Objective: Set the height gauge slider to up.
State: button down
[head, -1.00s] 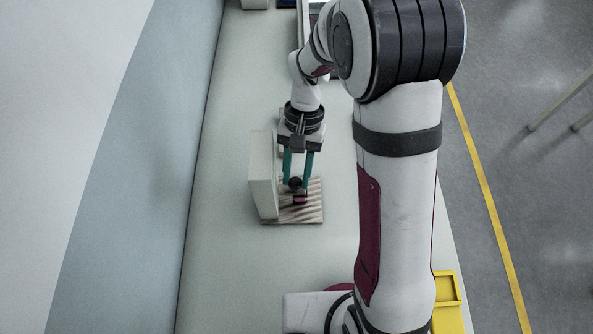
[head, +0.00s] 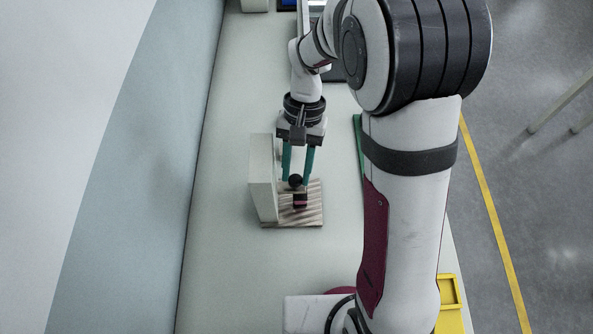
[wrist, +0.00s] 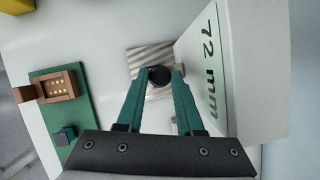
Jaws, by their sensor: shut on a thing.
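The height gauge has a pale upright panel (head: 263,178) on a striped base (head: 312,215). In the wrist view its panel (wrist: 235,70) reads "72 mm", and the striped base (wrist: 150,55) lies beyond the fingertips. The slider's round black knob (head: 295,180) stands beside the panel, with a small dark red block (head: 300,201) close by. My gripper (head: 298,178) has teal fingers on either side of the knob and is shut on it. The knob also shows between the fingertips in the wrist view (wrist: 160,75). The slider's body is mostly hidden.
A yellow bin (head: 450,290) stands at the lower right. The pale table (head: 225,270) is clear to the left and in front of the gauge.

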jog(key=c, duration=0.8)
grip_release()
jog(key=shift+r, duration=0.1)
jog(key=v, duration=1.5)
jog(key=shift+w+r, duration=0.2)
jog(key=shift+r, duration=0.1)
jog(key=s+d+f+m+t, duration=0.1)
jog(key=s, duration=0.6)
jog(key=s+d+f+t, duration=0.1)
jog(key=s+d+f, duration=0.1)
jog(key=s, duration=0.5)
jog(key=s+d+f+m+t, duration=0.1)
jog(key=s+f+t, duration=0.1)
jog(key=s, duration=0.5)
jog(key=shift+s+d+m+y, duration=0.2)
jog(key=shift+s+m+y, duration=0.1)
jog(key=shift+s, duration=0.1)
